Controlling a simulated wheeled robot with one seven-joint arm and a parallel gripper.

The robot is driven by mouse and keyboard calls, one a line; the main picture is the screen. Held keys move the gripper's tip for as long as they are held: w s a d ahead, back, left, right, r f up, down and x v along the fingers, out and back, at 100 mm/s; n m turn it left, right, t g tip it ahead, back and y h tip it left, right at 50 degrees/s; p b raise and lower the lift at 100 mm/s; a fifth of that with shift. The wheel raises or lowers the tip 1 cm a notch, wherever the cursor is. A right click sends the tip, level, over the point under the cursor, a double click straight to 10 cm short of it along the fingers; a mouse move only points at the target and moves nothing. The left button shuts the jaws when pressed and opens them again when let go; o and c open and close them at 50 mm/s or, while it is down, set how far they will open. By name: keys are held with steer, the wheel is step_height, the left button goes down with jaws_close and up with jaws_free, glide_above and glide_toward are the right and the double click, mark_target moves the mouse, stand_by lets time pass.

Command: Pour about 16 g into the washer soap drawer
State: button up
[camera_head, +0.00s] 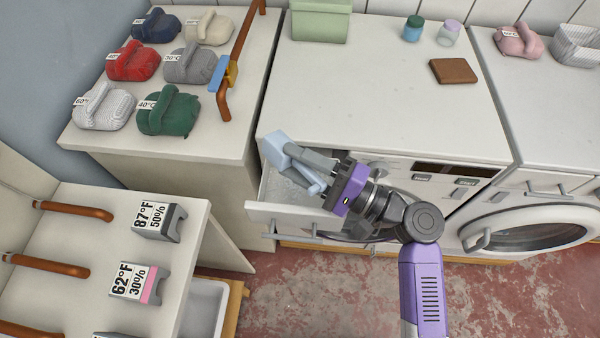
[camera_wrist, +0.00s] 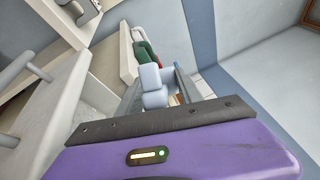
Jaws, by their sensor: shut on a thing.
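My gripper (camera_head: 308,167) is shut on a light blue scoop (camera_head: 275,149), which also shows between the fingers in the wrist view (camera_wrist: 151,77). The scoop's block-like end points up and left, near the front edge of the washer top. It looks tilted, but I cannot see into it or tell how much it holds. The washer soap drawer (camera_head: 280,214) is pulled open below my gripper. Part of the drawer's inside is hidden by my gripper and the scoop. No falling powder or liquid shows.
The washer top (camera_head: 380,90) carries a green box (camera_head: 320,22), two small jars and a brown block (camera_head: 453,71). Several labelled cloth bundles lie on the left counter. A shelf with labelled blocks (camera_head: 157,221) stands front left. A round-door machine (camera_head: 530,230) is at right.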

steer(key=shift+w+d+r+m+p, duration=0.1)
steer(key=shift+r+m+p, duration=0.25)
steer(key=shift+r+m, duration=0.15)
steer(key=shift+w+d+r+m+p, duration=0.1)
steer(key=shift+r+m+p, duration=0.25)
steer(key=shift+m, duration=0.25)
stand_by(1.2)
steer(key=shift+w+d+m+t+y, duration=0.15)
steer(key=shift+m+t, duration=0.2)
steer(key=shift+m, duration=0.3)
steer(key=shift+d+m+t+y, duration=0.1)
steer(key=shift+m+t+y, duration=0.1)
steer(key=shift+m+t, duration=0.35)
steer(key=shift+w+d+m+t+y, duration=0.1)
steer(key=shift+m+t+y, duration=0.1)
steer(key=shift+m, duration=0.6)
stand_by(2.1)
steer(key=shift+w+r+m+t+p, duration=0.15)
steer(key=shift+r+m+t+p, duration=0.35)
steer(key=shift+m, duration=0.3)
stand_by(0.8)
